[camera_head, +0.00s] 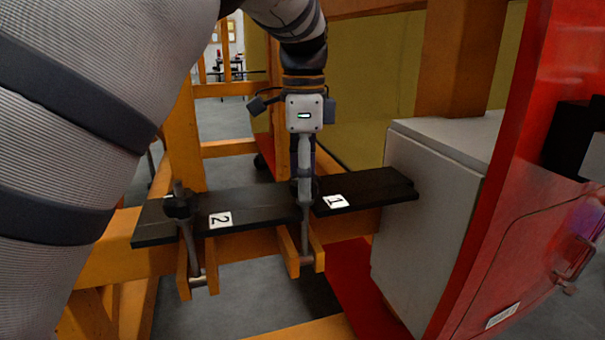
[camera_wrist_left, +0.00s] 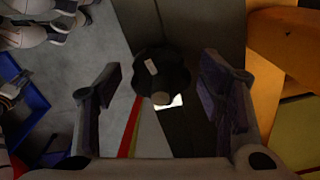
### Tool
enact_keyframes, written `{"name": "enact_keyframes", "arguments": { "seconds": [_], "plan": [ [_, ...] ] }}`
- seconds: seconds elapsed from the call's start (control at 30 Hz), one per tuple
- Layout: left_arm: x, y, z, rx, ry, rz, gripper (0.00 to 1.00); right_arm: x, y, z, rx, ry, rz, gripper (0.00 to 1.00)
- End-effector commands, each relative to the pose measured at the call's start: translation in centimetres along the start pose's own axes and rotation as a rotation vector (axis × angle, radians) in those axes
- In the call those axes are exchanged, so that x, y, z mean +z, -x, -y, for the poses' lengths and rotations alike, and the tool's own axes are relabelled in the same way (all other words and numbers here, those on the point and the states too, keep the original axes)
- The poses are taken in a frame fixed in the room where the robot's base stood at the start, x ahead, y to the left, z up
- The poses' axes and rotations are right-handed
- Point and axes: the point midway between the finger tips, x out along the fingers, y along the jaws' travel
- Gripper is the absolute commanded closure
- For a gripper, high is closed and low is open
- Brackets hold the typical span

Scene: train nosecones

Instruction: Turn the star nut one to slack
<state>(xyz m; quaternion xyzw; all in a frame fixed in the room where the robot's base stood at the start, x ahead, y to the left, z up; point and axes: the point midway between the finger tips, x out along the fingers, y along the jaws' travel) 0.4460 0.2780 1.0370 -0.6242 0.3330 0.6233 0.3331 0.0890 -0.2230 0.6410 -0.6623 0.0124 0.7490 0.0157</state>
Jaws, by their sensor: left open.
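Star nut one (camera_wrist_left: 165,72) is a dark, lobed knob, seen from above in the left wrist view, with a small light mark on top. My left gripper (camera_head: 304,188) points down over it, beside the white "1" label (camera_head: 335,201). In the wrist view the fingers of my left gripper (camera_wrist_left: 162,88) are open, one on each side of the nut, with gaps between. In the head view the gripper mostly hides this nut. Star nut two (camera_head: 179,203) stands on its bolt to the left, near the "2" label (camera_head: 220,220). My right gripper is not in view.
The nuts stand at a black plate (camera_head: 262,203) on an orange wooden frame (camera_head: 110,255). A grey box (camera_head: 430,210) and a red train panel (camera_head: 530,220) close off the right. A blue bin (camera_wrist_left: 30,105) shows at the left of the wrist view.

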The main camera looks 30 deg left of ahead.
Motion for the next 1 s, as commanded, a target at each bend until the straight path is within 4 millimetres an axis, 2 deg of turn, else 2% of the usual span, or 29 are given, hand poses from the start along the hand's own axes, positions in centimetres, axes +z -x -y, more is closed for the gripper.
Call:
{"name": "enact_keyframes", "arguments": {
  "seconds": [0.1,0.13,0.3,0.33,0.67,1.0],
  "plan": [
    [-0.02,-0.03,0.01,0.001,0.000,0.001,0.38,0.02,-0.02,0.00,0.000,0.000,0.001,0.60],
    [-0.02,-0.02,0.01,0.001,0.000,0.001,0.42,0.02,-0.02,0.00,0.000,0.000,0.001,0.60],
    [-0.02,-0.01,0.01,0.001,0.000,0.001,0.81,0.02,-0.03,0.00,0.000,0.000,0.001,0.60],
    [-0.02,-0.01,0.01,0.001,0.000,0.001,0.86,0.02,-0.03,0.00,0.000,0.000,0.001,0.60],
    [-0.03,0.00,-0.01,0.001,0.034,0.001,0.86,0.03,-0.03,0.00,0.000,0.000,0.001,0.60],
    [-0.06,-0.01,-0.07,0.002,0.266,-0.001,0.86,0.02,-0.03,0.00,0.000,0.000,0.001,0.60]
  ]
}}
